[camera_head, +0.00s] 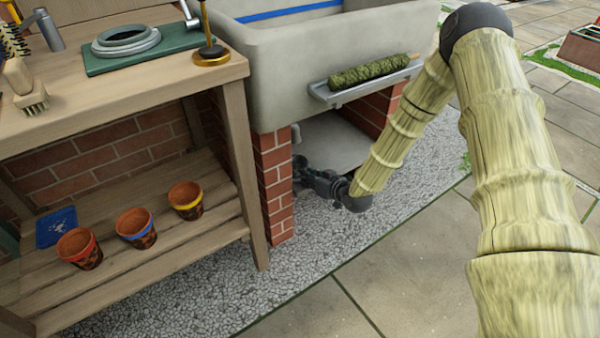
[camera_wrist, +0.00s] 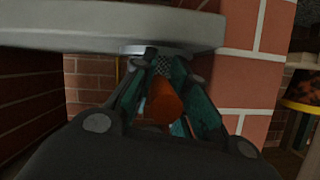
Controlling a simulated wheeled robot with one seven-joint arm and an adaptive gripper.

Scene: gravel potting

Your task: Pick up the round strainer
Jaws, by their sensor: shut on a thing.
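My gripper (camera_head: 305,172) is low under the stone sink, beside the brick pier in the head view. In the wrist view its dark green fingers (camera_wrist: 168,90) are closed around an orange-brown, handle-like piece. This looks like the handle of the round strainer (camera_wrist: 163,102). A small patch of dark mesh shows just beyond it, between the fingertips. Most of the strainer is hidden by the fingers, and in the head view I cannot make it out.
The sink (camera_head: 330,60) overhangs my gripper, with a brick pier (camera_head: 273,185) close on its left. A metal ledge (camera_head: 340,92) carries a green roll (camera_head: 370,72). Several painted pots, one yellow-rimmed (camera_head: 187,200), stand on the bench's lower shelf (camera_head: 170,245). Open gravel (camera_head: 300,265) lies in front.

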